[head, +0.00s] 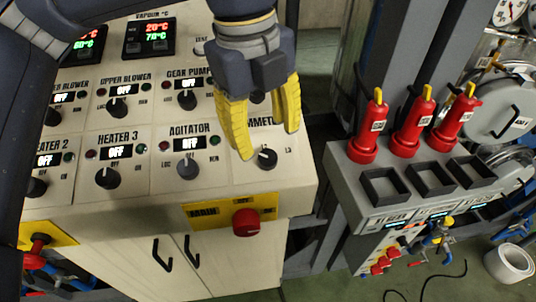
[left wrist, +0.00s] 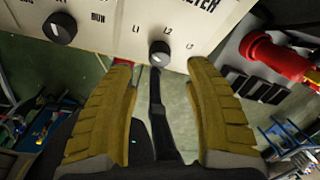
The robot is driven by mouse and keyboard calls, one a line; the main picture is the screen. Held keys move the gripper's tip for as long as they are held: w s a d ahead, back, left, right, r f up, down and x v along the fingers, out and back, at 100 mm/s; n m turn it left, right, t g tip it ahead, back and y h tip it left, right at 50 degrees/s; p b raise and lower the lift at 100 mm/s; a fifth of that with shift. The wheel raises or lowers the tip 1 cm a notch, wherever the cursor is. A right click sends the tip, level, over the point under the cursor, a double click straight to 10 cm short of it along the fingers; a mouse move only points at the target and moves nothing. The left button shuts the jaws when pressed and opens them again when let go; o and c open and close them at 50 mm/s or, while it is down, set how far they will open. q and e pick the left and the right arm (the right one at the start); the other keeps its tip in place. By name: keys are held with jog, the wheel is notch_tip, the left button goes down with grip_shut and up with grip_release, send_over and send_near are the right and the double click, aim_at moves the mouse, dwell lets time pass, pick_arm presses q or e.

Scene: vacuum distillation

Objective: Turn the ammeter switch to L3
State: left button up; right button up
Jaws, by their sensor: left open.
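The ammeter switch (head: 266,159) is a small round black knob at the right front of the beige control panel. It also shows in the left wrist view (left wrist: 160,53), with L1, L2 and L3 printed around it. A small white mark is on the knob; I cannot tell exactly which label it points to. My left gripper (head: 268,143) comes from above with its yellow fingers spread open and empty. In the left wrist view its fingertips (left wrist: 160,64) lie to either side of the knob. The fingers do not visibly touch it. My right gripper is not in view.
The agitator knob (head: 187,168) and other knobs sit left of the switch. A grey box (head: 400,200) with red-and-yellow devices (head: 413,120) stands to the right, across a gap.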

aim_at(268, 156)
pick_arm(q)
jog(key=shift+w+d+f, duration=0.15)
jog(key=shift+f, duration=1.45)
jog(key=shift+w+d+f, duration=0.1)
jog(key=shift+d+f, duration=0.05)
jog(key=shift+f, duration=1.45)
jog(key=shift+c, duration=0.5)
grip_shut()
